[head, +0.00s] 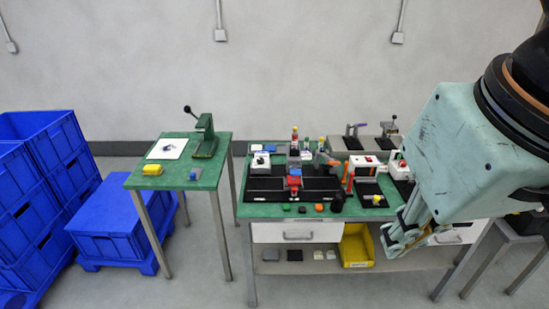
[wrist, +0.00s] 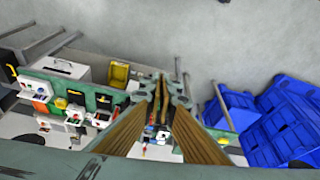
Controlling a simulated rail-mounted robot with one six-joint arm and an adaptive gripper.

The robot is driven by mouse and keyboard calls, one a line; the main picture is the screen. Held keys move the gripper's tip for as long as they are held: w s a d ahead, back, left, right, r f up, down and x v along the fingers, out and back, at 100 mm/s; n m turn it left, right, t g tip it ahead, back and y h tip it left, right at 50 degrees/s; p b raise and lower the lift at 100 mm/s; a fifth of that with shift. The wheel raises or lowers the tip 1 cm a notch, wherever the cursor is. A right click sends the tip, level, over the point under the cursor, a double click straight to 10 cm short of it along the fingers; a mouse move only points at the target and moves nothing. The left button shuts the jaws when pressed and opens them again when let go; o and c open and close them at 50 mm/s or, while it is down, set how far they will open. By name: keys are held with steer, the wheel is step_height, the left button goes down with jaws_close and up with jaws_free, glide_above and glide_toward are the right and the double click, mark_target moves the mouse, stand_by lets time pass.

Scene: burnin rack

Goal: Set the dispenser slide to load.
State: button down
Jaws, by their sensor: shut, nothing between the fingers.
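My gripper (head: 390,243) hangs at the right of the head view, in front of the right part of the green bench (head: 262,211) and apart from it. Its fingers are shut with nothing between them; they also show in the wrist view (wrist: 161,80), pointing away from the camera. A grey upright device (head: 294,156) with coloured parts on top and a red and blue piece at its foot stands on the bench, by black tracks. The dispenser and its slide are too small to tell apart surely from the other devices, and the slide's setting cannot be read.
Blue crates (head: 40,170) stand at far left. A yellow bin (head: 356,246) sits on the bench's lower shelf. Floor shows between the tables.

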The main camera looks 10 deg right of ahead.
steer(key=c, duration=3.4)
jaws_free()
